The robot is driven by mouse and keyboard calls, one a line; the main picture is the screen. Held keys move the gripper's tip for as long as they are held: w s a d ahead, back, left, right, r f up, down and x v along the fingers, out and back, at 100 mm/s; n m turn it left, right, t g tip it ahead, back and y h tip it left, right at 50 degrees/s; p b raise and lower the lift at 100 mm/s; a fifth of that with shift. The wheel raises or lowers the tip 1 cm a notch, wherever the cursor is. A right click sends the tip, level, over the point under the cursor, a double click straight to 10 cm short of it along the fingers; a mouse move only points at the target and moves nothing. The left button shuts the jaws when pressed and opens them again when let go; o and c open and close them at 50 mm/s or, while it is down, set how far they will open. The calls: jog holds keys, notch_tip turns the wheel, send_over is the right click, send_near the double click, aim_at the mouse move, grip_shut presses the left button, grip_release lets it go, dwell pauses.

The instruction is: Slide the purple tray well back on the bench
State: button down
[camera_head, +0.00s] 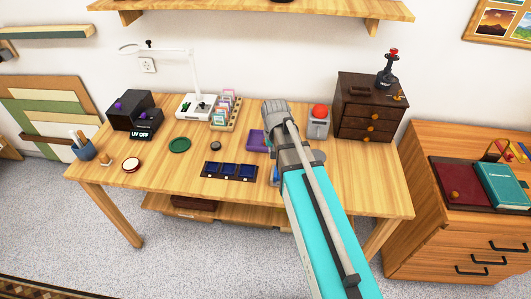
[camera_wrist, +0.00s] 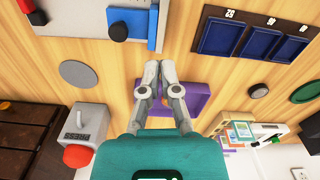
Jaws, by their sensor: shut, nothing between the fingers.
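The purple tray (camera_head: 256,140) lies on the wooden bench (camera_head: 370,190), partly hidden by my arm in the head view. In the wrist view the tray (camera_wrist: 202,96) is behind and below my gripper's fingers, with a small orange item (camera_wrist: 168,99) visible in it between them. My gripper (camera_wrist: 160,63) is shut and empty. Its fingertips show against bare wood just beyond the tray's front edge. I cannot tell whether the fingers touch the tray.
A grey box with a red button (camera_head: 318,120) and a dark drawer cabinet (camera_head: 360,112) stand right of the tray. A card rack (camera_head: 224,112) stands back left. A panel with three blue pads (camera_head: 229,171) lies in front left. Bare wood shows behind the tray.

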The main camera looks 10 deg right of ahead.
jog(key=m, duration=0.1)
send_near(266, 155)
jog(key=s+a+r, duration=0.1)
jog(key=s+r, duration=0.2)
jog(key=s, duration=0.1)
jog(key=shift+a+f+b, duration=0.15)
jog(key=shift+a+b, duration=0.05)
jog(key=shift+b, duration=0.2)
jog(key=shift+f, duration=0.2)
notch_tip(266, 155, down, 10)
jog(key=b, duration=1)
jog(key=shift+r, duration=0.15)
jog(key=shift+w, duration=0.15)
jog(key=w, duration=0.1)
jog(key=w+d, duration=0.1)
jog(key=w, duration=0.1)
jog(key=shift+w, duration=0.25)
jog(key=shift+d, duration=0.1)
